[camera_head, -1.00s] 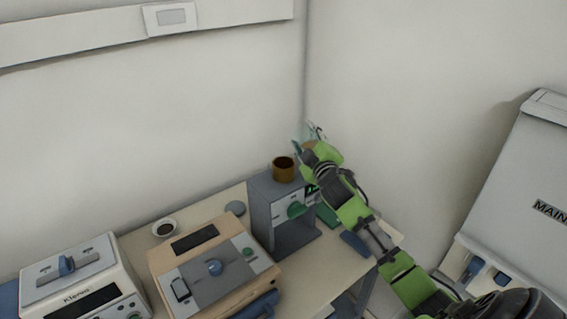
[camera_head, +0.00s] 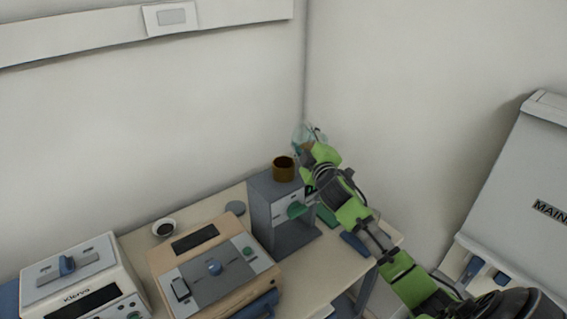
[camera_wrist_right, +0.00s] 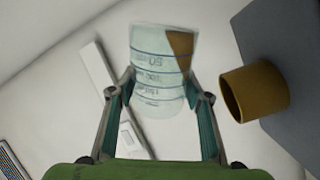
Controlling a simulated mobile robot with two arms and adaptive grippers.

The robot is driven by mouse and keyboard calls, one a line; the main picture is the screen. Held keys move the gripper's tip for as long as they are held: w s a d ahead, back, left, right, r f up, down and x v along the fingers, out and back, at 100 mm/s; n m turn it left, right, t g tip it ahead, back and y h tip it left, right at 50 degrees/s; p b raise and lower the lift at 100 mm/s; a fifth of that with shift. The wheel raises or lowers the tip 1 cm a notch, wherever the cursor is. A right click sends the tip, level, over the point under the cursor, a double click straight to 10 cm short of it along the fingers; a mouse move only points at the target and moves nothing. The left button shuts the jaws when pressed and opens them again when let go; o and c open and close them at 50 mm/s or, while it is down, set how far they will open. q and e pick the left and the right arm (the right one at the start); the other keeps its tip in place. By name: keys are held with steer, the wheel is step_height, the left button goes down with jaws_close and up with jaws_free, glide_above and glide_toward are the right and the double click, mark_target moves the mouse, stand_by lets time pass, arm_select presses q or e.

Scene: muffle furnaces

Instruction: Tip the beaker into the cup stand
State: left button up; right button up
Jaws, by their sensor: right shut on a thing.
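The beaker (camera_wrist_right: 157,75) is clear glass with printed volume marks and sits between the fingers of my right gripper (camera_wrist_right: 160,92), which is shut on it. In the head view the beaker (camera_head: 303,135) shows only in part, behind my right gripper (camera_head: 312,143), up by the wall corner. The brown cup (camera_head: 284,169) stands on top of the grey cup stand (camera_head: 262,190). In the wrist view the cup (camera_wrist_right: 256,91) is to the right of the beaker and apart from it. Part of the beaker looks brownish in that view. My left gripper is not in view.
A white device (camera_head: 85,285) is further left. Walls close off the back and right.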

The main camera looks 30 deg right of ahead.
steer(key=shift+w+a+f+n, duration=0.1)
steer(key=shift+a+f+n, duration=0.2)
steer(key=shift+n, duration=0.45)
steer(key=shift+w+a+f+n, duration=0.1)
steer(key=shift+a+f+n, duration=0.2)
steer(key=shift+n, duration=0.45)
stand_by(1.2)
steer(key=shift+f+n, duration=0.15)
steer(key=shift+n, duration=0.15)
steer(key=shift+a+f+n, duration=0.15)
steer(key=shift+a+n, duration=0.05)
steer(key=shift+n, duration=0.4)
stand_by(0.4)
steer(key=shift+w+a+n, duration=0.1)
steer(key=shift+a+n, duration=0.05)
steer(key=shift+n, duration=0.25)
